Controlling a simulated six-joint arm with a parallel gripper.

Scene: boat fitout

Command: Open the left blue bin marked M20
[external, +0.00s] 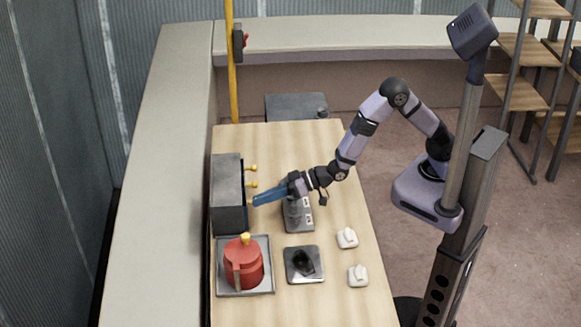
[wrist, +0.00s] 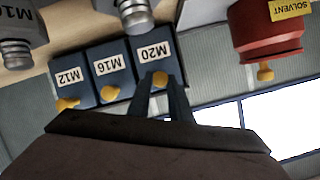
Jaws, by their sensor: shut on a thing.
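The dark cabinet (external: 228,196) stands at the left of the wooden table, with yellow knobs on its right side. In the wrist view, which is upside down, three blue bin fronts read M12 (wrist: 70,78), M16 (wrist: 108,67) and M20 (wrist: 153,54). The M20 bin has a yellow knob (wrist: 160,77). My gripper (wrist: 166,84) is shut on this knob, with its two blue fingers on either side. In the external view my gripper (external: 256,200) reaches the cabinet at the knob nearest the red container. The M20 front looks about level with the others.
A red container (external: 240,265) marked SOLVENT stands on a grey tray (external: 262,290) just in front of the cabinet. A grey device (external: 298,217) lies under my wrist. A dark item (external: 304,263) on a plate and two small white items (external: 347,238) lie to the right.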

